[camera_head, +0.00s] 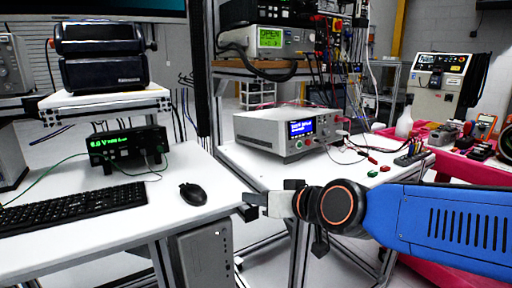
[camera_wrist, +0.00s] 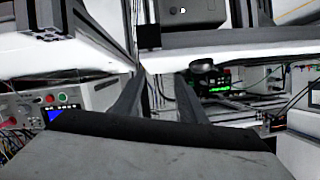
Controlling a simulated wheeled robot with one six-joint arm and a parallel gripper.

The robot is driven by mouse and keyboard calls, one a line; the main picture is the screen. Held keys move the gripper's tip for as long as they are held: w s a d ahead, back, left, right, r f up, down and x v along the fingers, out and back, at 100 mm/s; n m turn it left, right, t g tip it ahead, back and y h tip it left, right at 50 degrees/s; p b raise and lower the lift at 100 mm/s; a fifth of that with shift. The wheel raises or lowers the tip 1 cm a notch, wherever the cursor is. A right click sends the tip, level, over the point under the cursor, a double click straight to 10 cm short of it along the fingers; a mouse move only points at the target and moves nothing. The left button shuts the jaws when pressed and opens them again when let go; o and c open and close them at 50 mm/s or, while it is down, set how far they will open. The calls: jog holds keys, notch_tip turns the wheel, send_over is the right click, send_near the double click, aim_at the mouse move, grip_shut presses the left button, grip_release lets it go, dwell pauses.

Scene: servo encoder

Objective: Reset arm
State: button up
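My gripper (camera_head: 252,205) is in the middle of the head view, at the end of my blue arm reaching in from the right. It is level with the front edge of the right-hand bench and points left. In the wrist view my gripper (camera_wrist: 158,80) shows two dark fingers spread apart with a clear gap between them. Nothing is held between them. The arm is extended in front of the benches.
A white desk (camera_head: 203,168) at left carries a keyboard (camera_head: 75,205), a mouse (camera_head: 193,194) and a green-display instrument (camera_head: 128,146). A grey instrument with a blue screen (camera_head: 275,133) stands on the right bench. A red cart (camera_head: 462,168) stands at right.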

jog(key=s+d+f+m+g+h, duration=0.1)
jog(key=s+d+f+g+h, duration=0.1)
jog(key=s+d+f, duration=0.3)
jog(key=s+d+f+m+g+h, duration=0.1)
jog(key=s+d, duration=0.5)
jog(key=d, duration=0.7)
jog(key=s+d+f+m+g+h, duration=0.2)
jog(key=s+d+f+h, duration=0.3)
jog(key=d+f, duration=0.3)
jog(key=shift+s+d+f+g, duration=0.35)
jog(key=shift+s+d+g, duration=0.15)
jog(key=shift+d, duration=0.45)
jog(key=shift+w, duration=0.1)
jog(key=shift+c, duration=0.3)
